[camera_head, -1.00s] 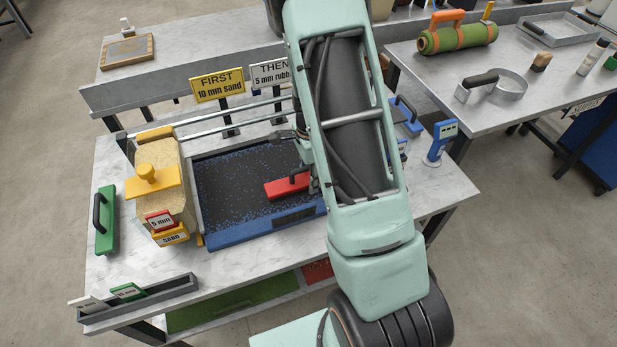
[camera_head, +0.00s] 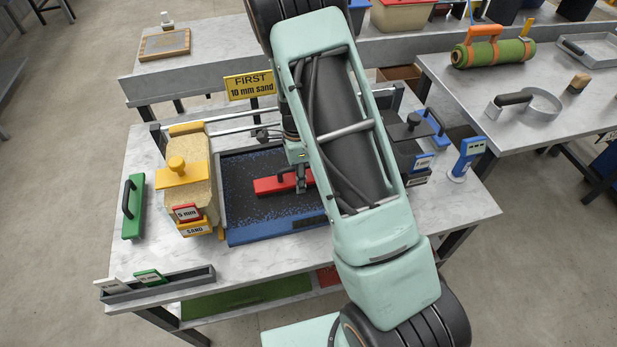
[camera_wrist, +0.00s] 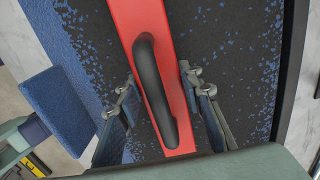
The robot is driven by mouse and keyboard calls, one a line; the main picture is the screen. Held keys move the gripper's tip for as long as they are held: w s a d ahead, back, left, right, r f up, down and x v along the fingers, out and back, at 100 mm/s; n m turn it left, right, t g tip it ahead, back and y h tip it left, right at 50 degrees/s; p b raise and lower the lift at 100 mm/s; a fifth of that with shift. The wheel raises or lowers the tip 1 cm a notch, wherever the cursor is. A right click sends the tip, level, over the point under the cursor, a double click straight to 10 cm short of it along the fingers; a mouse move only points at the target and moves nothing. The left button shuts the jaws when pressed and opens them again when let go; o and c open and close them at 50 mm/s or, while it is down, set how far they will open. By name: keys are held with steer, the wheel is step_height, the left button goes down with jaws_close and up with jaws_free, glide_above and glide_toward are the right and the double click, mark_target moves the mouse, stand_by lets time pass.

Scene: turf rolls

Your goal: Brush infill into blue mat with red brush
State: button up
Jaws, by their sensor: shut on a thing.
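The blue mat (camera_head: 262,235) lies flat on the marble table, with blue specks showing through dark infill. The specks are dense along its left and front edges, and the middle is mostly dark. The red brush (camera_head: 267,187) sits on the mat near its middle, long side left to right. My gripper (camera_head: 300,188) is over the brush's right part and shut on it. In the wrist view, my gripper (camera_wrist: 160,95) has one finger on each side of the red brush (camera_wrist: 128,20) and its black handle (camera_wrist: 150,75). My arm hides the mat's right part.
A yellow-topped sand hopper (camera_head: 187,185) stands close to the mat's left edge. A green brush (camera_head: 133,207) lies farther left. A dark hopper (camera_head: 408,135) and a blue post (camera_head: 466,160) stand at the right. A yellow sign (camera_head: 250,84) is behind. A tag rack (camera_head: 160,287) is at front left.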

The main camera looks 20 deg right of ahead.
steer(key=shift+w+a+p, duration=0.1)
steer(key=shift+w+a, duration=0.45)
steer(key=shift+a, duration=0.6)
steer(key=shift+w+a+p, duration=0.15)
steer(key=shift+w+a, duration=0.45)
steer(key=shift+a, duration=0.6)
steer(key=shift+w+a+p, duration=0.1)
steer(key=shift+w+a, duration=0.45)
steer(key=shift+a, duration=0.6)
steer(key=shift+d, duration=0.1)
steer(key=shift+d+b, duration=0.3)
steer(key=shift+d, duration=1.25)
steer(key=shift+a, duration=1.6)
steer(key=shift+d+b, duration=1.25)
steer(key=shift+d, duration=6.7)
steer(key=shift+a, duration=0.1)
